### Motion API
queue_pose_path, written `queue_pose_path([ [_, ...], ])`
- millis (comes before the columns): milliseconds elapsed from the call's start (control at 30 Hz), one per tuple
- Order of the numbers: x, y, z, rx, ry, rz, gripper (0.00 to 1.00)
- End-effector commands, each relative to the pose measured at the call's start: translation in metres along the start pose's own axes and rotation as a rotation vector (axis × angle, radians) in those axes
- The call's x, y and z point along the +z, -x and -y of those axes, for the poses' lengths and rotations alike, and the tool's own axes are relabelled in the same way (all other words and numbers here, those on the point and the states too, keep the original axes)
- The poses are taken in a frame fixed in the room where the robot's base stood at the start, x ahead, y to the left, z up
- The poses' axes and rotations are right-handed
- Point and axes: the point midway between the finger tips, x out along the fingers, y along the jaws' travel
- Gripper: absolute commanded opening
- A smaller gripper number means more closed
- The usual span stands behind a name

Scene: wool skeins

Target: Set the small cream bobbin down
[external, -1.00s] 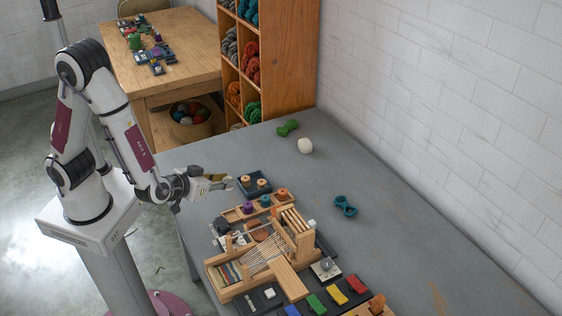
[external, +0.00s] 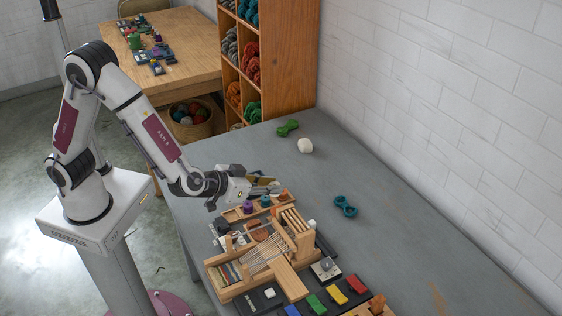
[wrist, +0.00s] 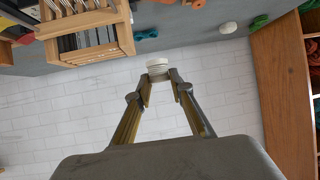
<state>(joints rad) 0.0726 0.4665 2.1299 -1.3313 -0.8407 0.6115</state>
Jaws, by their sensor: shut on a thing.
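My gripper (external: 268,186) is shut on the small cream bobbin (wrist: 158,67). In the wrist view the bobbin sits between the two fingertips (wrist: 160,76), against the white wall behind. In the external view my gripper is over the table near the far end of the wooden bobbin rack, and the bobbin is small and hard to make out there. The rack (external: 228,216) holds a purple bobbin (external: 248,208), a teal one (external: 265,201) and an orange one (external: 283,194). My gripper mostly hides the dark tray behind the rack.
A wooden loom (external: 285,275) stands in front of the rack. A cream ball (external: 305,146), a green skein (external: 288,128) and a teal skein (external: 345,206) lie on the grey table (external: 420,250). The table's right side is largely clear.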

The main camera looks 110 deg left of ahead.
Motion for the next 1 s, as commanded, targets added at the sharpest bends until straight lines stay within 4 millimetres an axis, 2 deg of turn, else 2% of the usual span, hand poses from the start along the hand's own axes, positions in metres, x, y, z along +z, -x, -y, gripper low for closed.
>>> queue_pose_path([
  [33,-0.006,-0.005,-0.013,0.026,-0.011,-0.001,0.08],
  [300,-0.036,-0.026,-0.083,0.184,-0.098,-0.001,0.08],
  [600,-0.063,-0.047,-0.152,0.384,-0.209,-0.001,0.08],
  [800,-0.071,-0.058,-0.179,0.482,-0.264,0.000,0.08],
  [1000,-0.075,-0.066,-0.192,0.540,-0.296,0.000,0.08],
])
